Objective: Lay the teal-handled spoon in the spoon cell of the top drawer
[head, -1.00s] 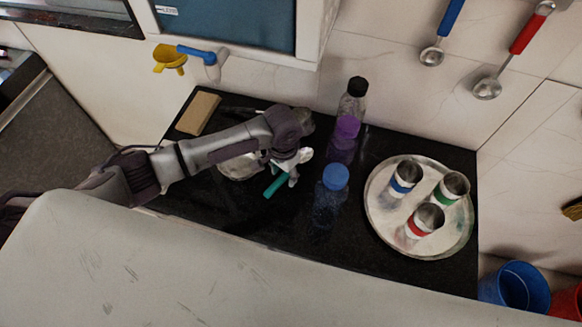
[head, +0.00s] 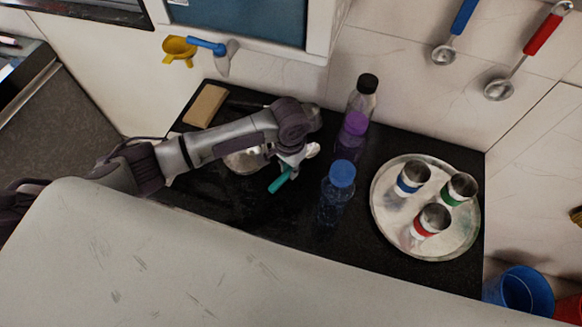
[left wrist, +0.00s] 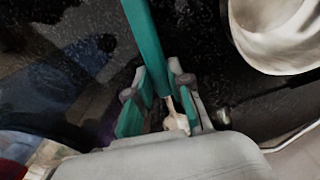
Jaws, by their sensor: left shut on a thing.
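The teal-handled spoon (head: 279,183) is held by my left gripper (head: 291,170) over the black countertop, left of the blue-capped bottle. In the left wrist view the teal handle (left wrist: 145,40) runs up from between the two fingers of my left gripper (left wrist: 157,100), which are shut on it. A pale part below the fingers may be the rest of the spoon; its bowl is not clear. The top drawer and its spoon cell are not visible. My right gripper is not in view.
A round tray (head: 440,247) with three banded cups is further right. A metal bowl-like vessel (head: 243,161) is close on the left. A tan block (head: 205,106) lies behind.

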